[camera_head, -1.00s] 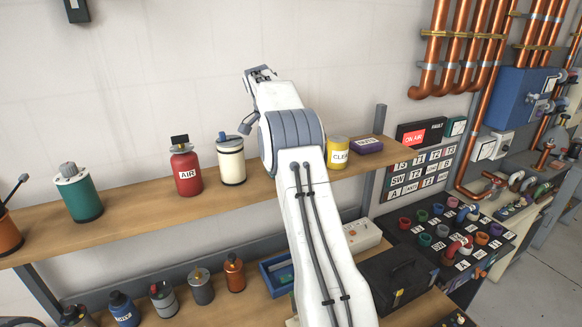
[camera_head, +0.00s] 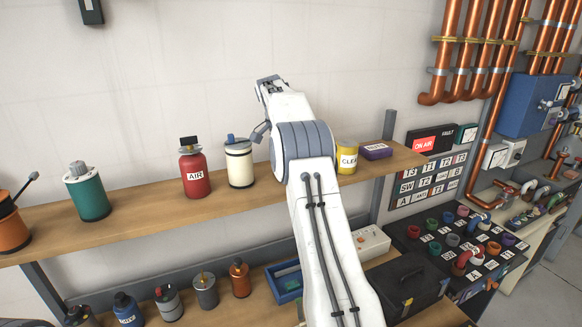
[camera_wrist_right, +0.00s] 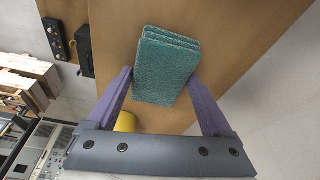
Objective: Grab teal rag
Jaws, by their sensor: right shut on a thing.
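The teal rag (camera_wrist_right: 165,65) is a folded, thick, rough-textured stack in the right wrist view. My right gripper (camera_wrist_right: 162,78) has its two purple fingers on either side of the rag and is shut on it. Brown wood shows behind the rag. In the head view my right arm reaches up over the upper shelf, and the rag is hidden there. My left gripper is in neither view.
The upper wooden shelf (camera_head: 130,220) holds a red AIR bottle (camera_head: 194,170), a cream canister (camera_head: 239,163), a green canister (camera_head: 87,192), and a yellow can (camera_head: 347,157) close to my arm. A lower shelf holds several small bottles. Copper pipes (camera_head: 470,50) stand right.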

